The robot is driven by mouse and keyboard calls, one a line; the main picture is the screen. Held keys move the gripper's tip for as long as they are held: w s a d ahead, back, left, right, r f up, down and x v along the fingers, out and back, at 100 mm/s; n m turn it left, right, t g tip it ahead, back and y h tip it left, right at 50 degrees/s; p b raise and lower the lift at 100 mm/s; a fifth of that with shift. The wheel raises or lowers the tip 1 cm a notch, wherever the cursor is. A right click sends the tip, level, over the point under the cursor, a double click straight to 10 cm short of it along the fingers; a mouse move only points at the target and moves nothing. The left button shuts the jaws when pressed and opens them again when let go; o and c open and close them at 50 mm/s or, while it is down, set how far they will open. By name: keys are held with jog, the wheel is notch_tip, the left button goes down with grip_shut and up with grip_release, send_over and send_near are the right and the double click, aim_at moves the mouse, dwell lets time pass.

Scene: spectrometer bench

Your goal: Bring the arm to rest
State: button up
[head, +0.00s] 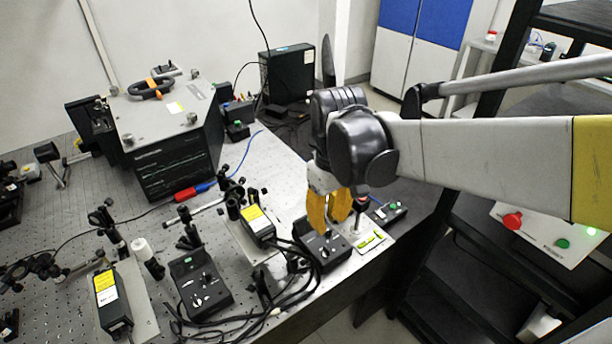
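My arm reaches in from the right edge in the head view. My gripper (338,208) has yellow fingers and points down above the right front corner of the optical bench (262,155). The fingers hang over a black control box (318,247) with small knobs. A narrow gap shows between the fingers, and I see nothing held in it. I cannot tell how far the tips are above the box.
A large instrument (168,130) stands at the back left of the bench. Laser modules (112,300), another control box (199,281) and loose cables crowd the front. A panel with a red button (512,221) is at right. Dark shelving stands beside the bench.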

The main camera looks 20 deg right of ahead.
jog(key=shift+r, duration=0.9)
jog(key=shift+s, duration=0.1)
jog(key=shift+s+r+m+t+b, duration=0.15)
jog(key=shift+s+m+t+b, duration=0.2)
jog(key=shift+s+m+t, duration=0.9)
jog(key=shift+s+r+m+t+b, duration=0.25)
jog(key=shift+s+m+t, duration=0.4)
jog(key=shift+s+t, duration=1.2)
jog(key=shift+w+f+t, duration=0.1)
jog(key=shift+w+t, duration=0.3)
